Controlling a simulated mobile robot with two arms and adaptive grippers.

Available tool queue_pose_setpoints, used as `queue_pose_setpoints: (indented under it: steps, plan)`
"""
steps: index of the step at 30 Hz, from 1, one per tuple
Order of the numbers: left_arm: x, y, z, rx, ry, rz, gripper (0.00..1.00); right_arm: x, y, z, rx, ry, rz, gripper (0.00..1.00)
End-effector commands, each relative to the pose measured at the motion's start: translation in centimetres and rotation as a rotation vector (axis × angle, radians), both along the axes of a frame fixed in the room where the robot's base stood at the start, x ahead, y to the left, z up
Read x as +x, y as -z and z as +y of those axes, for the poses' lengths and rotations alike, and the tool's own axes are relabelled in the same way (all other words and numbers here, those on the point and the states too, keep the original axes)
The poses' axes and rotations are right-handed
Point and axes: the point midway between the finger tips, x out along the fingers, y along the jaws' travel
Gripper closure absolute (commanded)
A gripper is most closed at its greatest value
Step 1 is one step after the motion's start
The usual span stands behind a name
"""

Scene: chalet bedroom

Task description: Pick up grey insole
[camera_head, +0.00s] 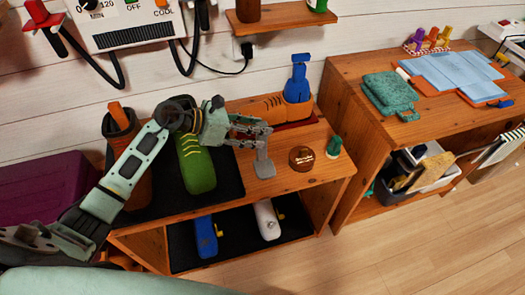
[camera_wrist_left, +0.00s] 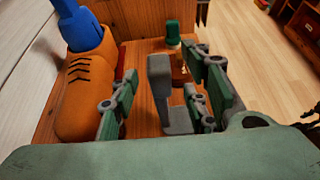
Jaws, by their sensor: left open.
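A grey piece, which I take for the grey insole (camera_head: 265,168), stands on the wooden bench top (camera_head: 322,172). It has an upright part and a flatter foot. In the left wrist view the insole (camera_wrist_left: 160,80) shows between the fingers of my left gripper (camera_wrist_left: 160,92). In the head view my left gripper (camera_head: 258,132) is at the insole's upper part, with its fingers pointing right. The gripper is open, with a visible gap on the left of the insole. Contact on the right side cannot be told. My right gripper is not in view.
An orange shoe (camera_head: 257,108) with a blue insert (camera_head: 298,80) is behind the gripper. A green shoe (camera_head: 196,165) stands on a black mat. A round copper-brown tin (camera_head: 301,158) and a green bottle (camera_head: 334,147) stand to the right. A second wooden table (camera_head: 352,85) is farther right.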

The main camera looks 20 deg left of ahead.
Motion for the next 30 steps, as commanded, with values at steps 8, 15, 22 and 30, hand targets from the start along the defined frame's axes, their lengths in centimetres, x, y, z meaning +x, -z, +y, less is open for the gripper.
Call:
queue_pose_setpoints:
  steps: [8,15,22,30]
  plan:
    - [1.2,1.0,-1.7,-0.001,-0.001,0.0,0.58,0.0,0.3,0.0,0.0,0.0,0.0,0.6]
    - [1.1,1.0,-1.6,-0.001,-0.001,0.0,0.65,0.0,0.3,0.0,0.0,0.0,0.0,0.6]
    - [1.1,0.9,-1.6,-0.002,-0.002,0.001,0.85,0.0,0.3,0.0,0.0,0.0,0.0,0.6]
    - [1.1,0.9,-1.6,-0.002,-0.002,0.0,1.0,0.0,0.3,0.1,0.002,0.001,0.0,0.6]
